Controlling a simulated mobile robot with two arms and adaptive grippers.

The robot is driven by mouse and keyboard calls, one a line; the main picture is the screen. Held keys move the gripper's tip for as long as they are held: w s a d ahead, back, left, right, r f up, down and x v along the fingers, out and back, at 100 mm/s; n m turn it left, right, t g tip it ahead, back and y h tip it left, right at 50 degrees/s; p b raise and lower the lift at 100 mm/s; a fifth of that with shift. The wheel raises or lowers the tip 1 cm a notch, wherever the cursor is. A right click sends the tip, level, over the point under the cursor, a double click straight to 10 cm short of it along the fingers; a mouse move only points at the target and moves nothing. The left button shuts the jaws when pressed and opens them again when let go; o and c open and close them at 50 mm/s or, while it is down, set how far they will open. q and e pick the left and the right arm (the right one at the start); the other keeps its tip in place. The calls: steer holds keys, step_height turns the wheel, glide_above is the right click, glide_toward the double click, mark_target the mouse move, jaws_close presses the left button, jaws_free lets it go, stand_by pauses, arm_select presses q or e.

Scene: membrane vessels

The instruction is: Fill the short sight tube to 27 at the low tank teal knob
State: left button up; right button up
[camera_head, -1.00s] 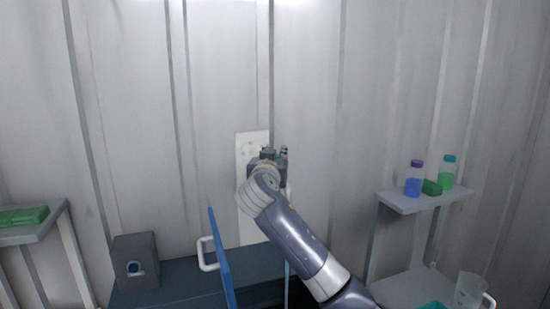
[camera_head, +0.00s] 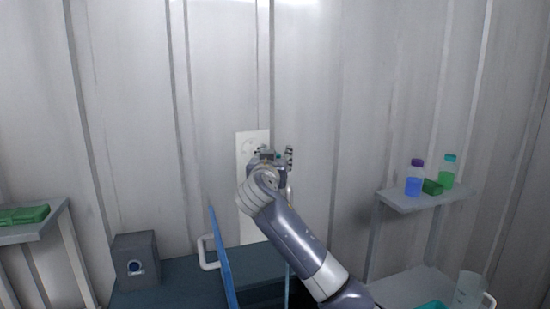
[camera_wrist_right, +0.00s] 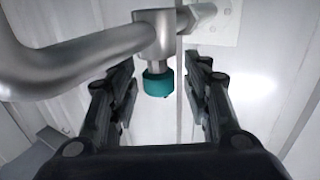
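The teal knob (camera_wrist_right: 157,83) hangs under a grey metal pipe fitting in the right wrist view. A small teal spot, likely the same knob, shows between the fingers in the head view (camera_head: 278,155). My right gripper (camera_wrist_right: 160,70) is open, with one finger on each side of the knob and a visible gap on both sides. In the head view my right gripper (camera_head: 276,155) is in front of a pale wall plate (camera_head: 250,143). I cannot make out the short sight tube or its level. My left gripper is not in view.
A grey box (camera_head: 135,260) is at left. A clear jug (camera_head: 468,290) stands lower right.

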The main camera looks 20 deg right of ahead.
steer(key=shift+s+r, duration=0.1)
steer(key=v, duration=1.2)
